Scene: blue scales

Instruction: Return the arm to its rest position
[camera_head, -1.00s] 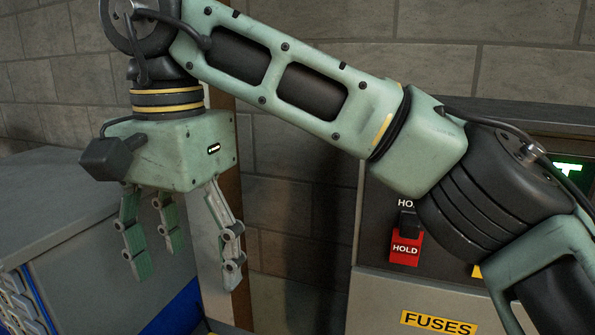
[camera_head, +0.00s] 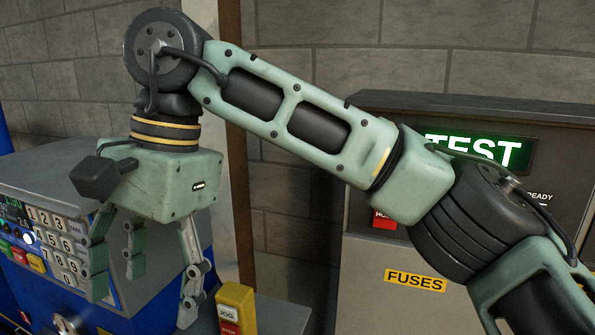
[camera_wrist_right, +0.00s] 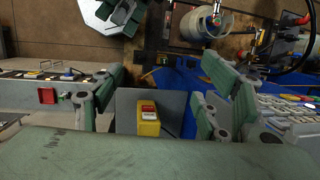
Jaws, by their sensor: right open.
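My right arm crosses the head view from the lower right to the upper left. Its right gripper (camera_head: 145,265) hangs pointing down at the left, with its green-padded fingers spread and nothing between them. It also shows in the right wrist view (camera_wrist_right: 150,105), with fingers at both sides and open space in the middle. In the head view the fingers overlap the blue keypad machine behind them; I cannot tell the exact gap.
A blue machine (camera_head: 75,315) with a number keypad (camera_head: 55,240) stands at the left. A yellow button box (camera_head: 236,308) sits on a grey surface near the fingers, also in the right wrist view (camera_wrist_right: 148,122). A grey cabinet (camera_head: 365,265) with a lit TEST sign (camera_head: 475,152) stands at the right.

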